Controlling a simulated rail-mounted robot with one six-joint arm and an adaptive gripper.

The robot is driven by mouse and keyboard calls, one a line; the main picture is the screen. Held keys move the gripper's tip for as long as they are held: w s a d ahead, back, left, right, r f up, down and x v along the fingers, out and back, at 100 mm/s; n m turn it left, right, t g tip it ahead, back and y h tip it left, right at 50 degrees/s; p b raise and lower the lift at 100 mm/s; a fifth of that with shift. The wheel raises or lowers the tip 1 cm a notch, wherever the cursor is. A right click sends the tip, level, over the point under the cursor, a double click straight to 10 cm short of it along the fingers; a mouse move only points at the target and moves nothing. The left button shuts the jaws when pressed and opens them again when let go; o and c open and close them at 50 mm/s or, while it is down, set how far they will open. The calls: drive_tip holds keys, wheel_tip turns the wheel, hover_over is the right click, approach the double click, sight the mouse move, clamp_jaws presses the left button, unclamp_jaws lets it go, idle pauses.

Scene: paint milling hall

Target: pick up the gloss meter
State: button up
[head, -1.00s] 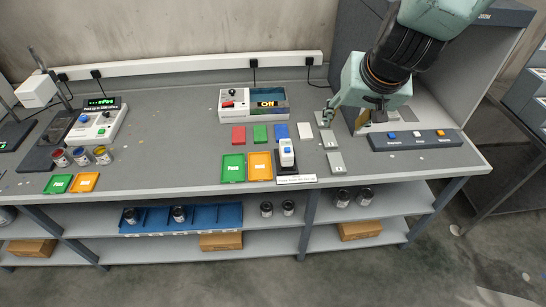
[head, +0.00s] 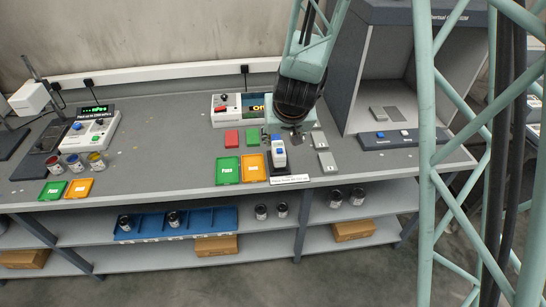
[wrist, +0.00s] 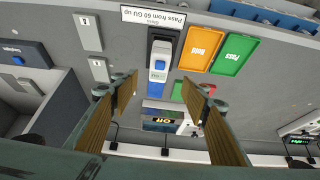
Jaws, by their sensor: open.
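The gloss meter (head: 279,155) is a small white and blue device standing on a dark base near the bench's front edge, behind a white label strip. In the wrist view the gloss meter (wrist: 159,62) shows at upper middle, its blue button facing me. My gripper (head: 290,133) is just behind and above it in the head view, partly hidden by my wrist. In the wrist view my gripper (wrist: 163,92) has its two wood-coloured fingers spread wide, with nothing between them. The meter lies beyond the fingertips, apart from them.
A green tray (head: 228,171) and an orange tray (head: 253,168) lie close left of the meter. Red (head: 232,138) and green plates lie behind. Grey numbered panels (head: 328,163) lie to the right. The control box (head: 226,108) stands behind, and a booth (head: 366,75) stands right.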

sight(279, 149)
drive_tip(key=shift+f, duration=0.1)
idle(0.3)
drive_tip(key=shift+b+x, duration=0.8)
drive_tip(key=shift+x, duration=3.35)
drive_tip(key=shift+w+f, duration=0.15)
drive_tip(key=shift+b+x, duration=0.5)
drive_tip(key=shift+x, duration=1.95)
drive_tip(key=shift+c, duration=0.2)
drive_tip(key=c, duration=1.1)
